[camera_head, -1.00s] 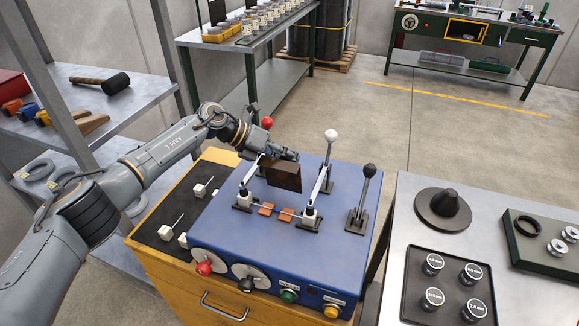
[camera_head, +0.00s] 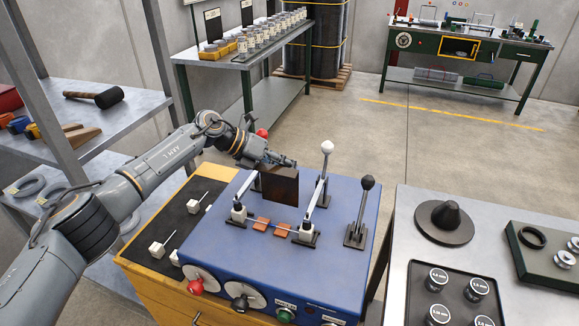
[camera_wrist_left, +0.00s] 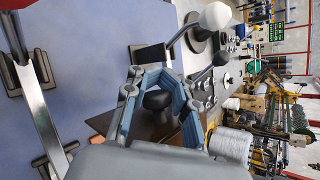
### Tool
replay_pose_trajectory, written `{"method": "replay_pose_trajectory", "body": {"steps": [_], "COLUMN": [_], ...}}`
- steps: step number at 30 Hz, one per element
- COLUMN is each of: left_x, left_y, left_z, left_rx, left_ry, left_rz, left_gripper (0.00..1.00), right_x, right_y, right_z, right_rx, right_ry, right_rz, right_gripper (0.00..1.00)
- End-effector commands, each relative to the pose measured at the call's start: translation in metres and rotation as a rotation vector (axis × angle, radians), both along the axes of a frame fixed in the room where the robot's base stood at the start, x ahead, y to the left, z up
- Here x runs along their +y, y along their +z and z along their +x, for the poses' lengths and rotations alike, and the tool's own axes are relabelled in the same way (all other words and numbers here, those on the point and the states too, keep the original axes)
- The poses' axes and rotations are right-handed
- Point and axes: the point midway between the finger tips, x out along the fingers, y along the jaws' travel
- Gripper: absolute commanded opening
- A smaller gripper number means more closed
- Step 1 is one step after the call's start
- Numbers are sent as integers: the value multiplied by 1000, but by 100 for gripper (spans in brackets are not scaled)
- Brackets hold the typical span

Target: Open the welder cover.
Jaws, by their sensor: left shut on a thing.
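The welder is a blue box (camera_head: 222,251) on a yellow cabinet. Its cover is a dark brown plate (camera_head: 280,188), which stands roughly upright on the blue top, behind two orange-brown blocks (camera_head: 261,224). My left gripper (camera_head: 287,163) is at the cover's upper edge. In the left wrist view its blue-grey fingers (camera_wrist_left: 160,100) are closed around a black knob (camera_wrist_left: 157,99) beside the brown cover (camera_wrist_left: 105,121). The contact is partly hidden in the head view. My right gripper is not in view.
Levers with red (camera_head: 262,133), white (camera_head: 327,147) and black (camera_head: 367,182) knobs rise close around the cover. A metal table (camera_head: 397,225) with a black cone and a spool tray stands to the right. A shelf (camera_head: 120,125) with a mallet is left.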

Motion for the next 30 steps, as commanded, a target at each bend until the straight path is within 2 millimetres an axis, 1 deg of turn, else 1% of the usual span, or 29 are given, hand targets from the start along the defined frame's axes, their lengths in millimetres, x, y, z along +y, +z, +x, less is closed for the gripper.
{"method": "replay_pose_trajectory", "body": {"steps": [1, 29, 30], "left_x": [9, 9, 9], "left_y": [0, -3, -3], "left_z": [6, 5, 5], "left_rx": [-8, -4, -3], "left_ry": [21, 19, 19], "left_rz": [6, 9, 9], "left_gripper": [0, 0, 21], "right_x": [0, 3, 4], "right_y": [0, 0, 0], "right_z": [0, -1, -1], "right_rx": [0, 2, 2], "right_ry": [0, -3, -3], "right_rz": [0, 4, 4], "right_gripper": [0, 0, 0]}}
